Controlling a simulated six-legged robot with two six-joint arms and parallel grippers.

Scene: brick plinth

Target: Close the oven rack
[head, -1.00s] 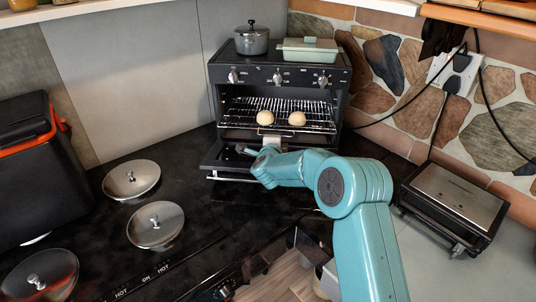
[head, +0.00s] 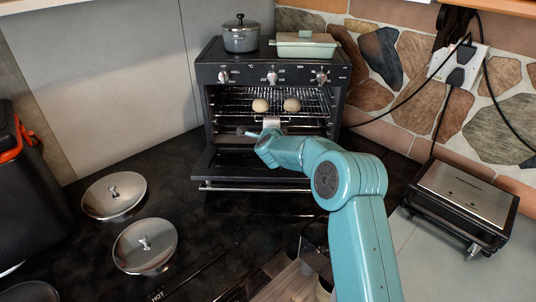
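The black toaster oven (head: 210,88) stands on the dark counter with its door (head: 240,167) folded down open. Inside, the wire oven rack (head: 240,114) carries two round buns, one on the left (head: 260,105) and one on the right (head: 292,105). My teal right arm comes in from the lower right, and its gripper (head: 269,124) is at the front edge of the rack, above the open door. The fingertips are small and partly hidden, so I cannot tell whether they are open or touching the rack. My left gripper is not in view.
A grey pot (head: 241,38) and a green casserole dish (head: 305,47) sit on top of the oven. Metal lids (head: 113,196) lie on the counter at left. A black grill (head: 460,205) stands at right, with cables hanging behind it.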

